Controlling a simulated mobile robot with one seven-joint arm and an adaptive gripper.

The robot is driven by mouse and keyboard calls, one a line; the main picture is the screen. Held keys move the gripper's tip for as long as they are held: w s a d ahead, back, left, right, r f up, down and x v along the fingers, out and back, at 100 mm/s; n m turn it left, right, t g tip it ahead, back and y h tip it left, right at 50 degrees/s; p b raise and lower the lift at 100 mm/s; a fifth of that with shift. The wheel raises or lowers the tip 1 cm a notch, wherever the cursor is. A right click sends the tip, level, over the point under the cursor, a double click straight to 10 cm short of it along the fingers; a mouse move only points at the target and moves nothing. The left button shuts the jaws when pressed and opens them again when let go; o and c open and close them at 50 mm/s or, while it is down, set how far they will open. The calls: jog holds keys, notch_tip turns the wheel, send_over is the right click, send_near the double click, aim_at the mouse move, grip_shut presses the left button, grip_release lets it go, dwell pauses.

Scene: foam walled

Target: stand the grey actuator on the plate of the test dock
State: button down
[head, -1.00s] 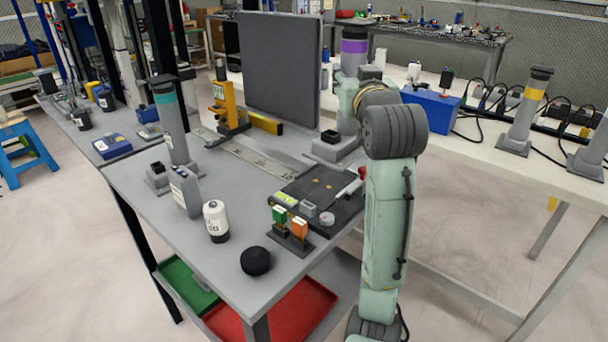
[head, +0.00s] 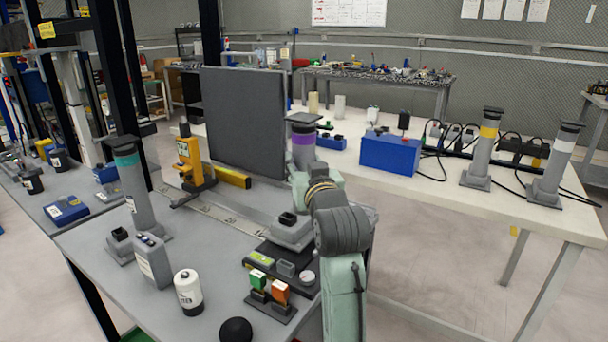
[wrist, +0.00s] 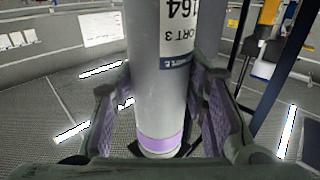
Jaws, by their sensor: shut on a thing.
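The grey actuator (head: 303,158), with a purple band and dark cap, is upright in the head view. Its wide foot (head: 287,234) is over the dark plate of the test dock (head: 256,262); I cannot tell whether it touches. My gripper (wrist: 160,115) is shut around the actuator's barrel (wrist: 158,60) in the wrist view, with the purple band low between the fingers. In the head view my arm hides the actuator's middle and the dock's right side.
A teal-banded actuator (head: 133,185), a grey box (head: 153,262), a white canister (head: 188,292) and a black ball (head: 236,330) stand left and front. Green and orange switches (head: 270,291) sit before the dock. A dark panel (head: 243,122) and yellow device (head: 190,165) stand behind.

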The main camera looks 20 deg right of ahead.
jog(key=shift+f, duration=1.1)
jog(key=c, duration=1)
grip_release()
jog(key=shift+f, duration=0.1)
jog(key=shift+o, duration=0.2)
jog(key=s+a+b, duration=0.1)
jog(key=s+b, duration=0.1)
jog(key=s, duration=1)
jog(key=shift+a, duration=0.25)
